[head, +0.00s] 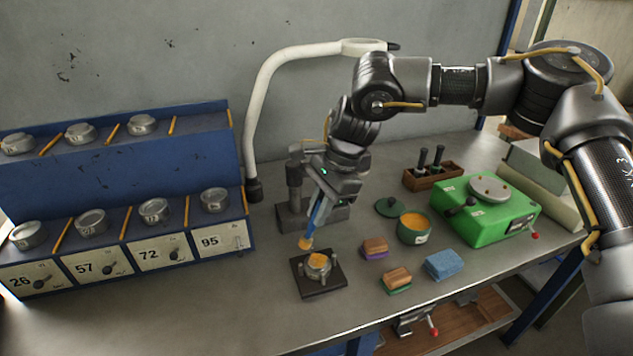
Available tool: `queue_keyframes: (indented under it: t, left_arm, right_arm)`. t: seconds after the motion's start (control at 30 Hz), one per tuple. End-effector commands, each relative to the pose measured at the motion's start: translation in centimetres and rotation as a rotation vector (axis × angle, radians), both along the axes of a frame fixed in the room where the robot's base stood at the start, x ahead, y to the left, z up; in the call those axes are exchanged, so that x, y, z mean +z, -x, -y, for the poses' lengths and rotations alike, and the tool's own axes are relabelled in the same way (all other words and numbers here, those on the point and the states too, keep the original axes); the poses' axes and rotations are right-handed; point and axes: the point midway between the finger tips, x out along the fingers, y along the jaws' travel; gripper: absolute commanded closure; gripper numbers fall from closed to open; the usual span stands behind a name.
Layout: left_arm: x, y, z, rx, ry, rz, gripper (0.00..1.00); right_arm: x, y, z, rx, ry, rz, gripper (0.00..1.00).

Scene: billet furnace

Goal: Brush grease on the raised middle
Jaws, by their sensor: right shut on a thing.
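A metal billet (319,264) with a raised middle sits on a dark square plate (320,287) on the bench. Orange grease shows on its top. My right gripper (325,192) is shut on a blue-handled brush (317,214), which it holds tilted with the bristles down. The orange bristle end (305,242) is just above and left of the billet; I cannot tell whether it touches. An open green pot (413,230) of orange grease stands to the right, its green lid (390,207) lying beside it. My left gripper is not in view.
Sponge blocks (375,248), (397,280) and a blue sponge (445,265) lie right of the plate. A green device (487,210) and a wooden holder (433,176) stand farther right. A blue rack (120,185) with metal pieces fills the left. A white lamp arm (262,105) rises behind.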

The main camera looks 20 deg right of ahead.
Motion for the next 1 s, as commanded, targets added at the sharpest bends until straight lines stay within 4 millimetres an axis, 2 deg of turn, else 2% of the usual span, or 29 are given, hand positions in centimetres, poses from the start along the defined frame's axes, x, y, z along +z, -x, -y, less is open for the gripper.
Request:
queue_keyframes:
  t: [0.03, 0.5, 1.0]
  left_arm:
    - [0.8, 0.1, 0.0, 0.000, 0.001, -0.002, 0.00]
    - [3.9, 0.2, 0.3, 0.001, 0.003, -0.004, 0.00]
    - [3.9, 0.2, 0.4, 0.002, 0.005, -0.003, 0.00]
  right_arm:
    - [0.9, 0.0, 0.0, 0.000, 0.000, 0.001, 1.00]
    - [4.8, 0.0, -0.1, 0.002, 0.000, 0.001, 1.00]
    - [4.9, 0.0, -0.1, 0.002, 0.000, 0.001, 1.00]
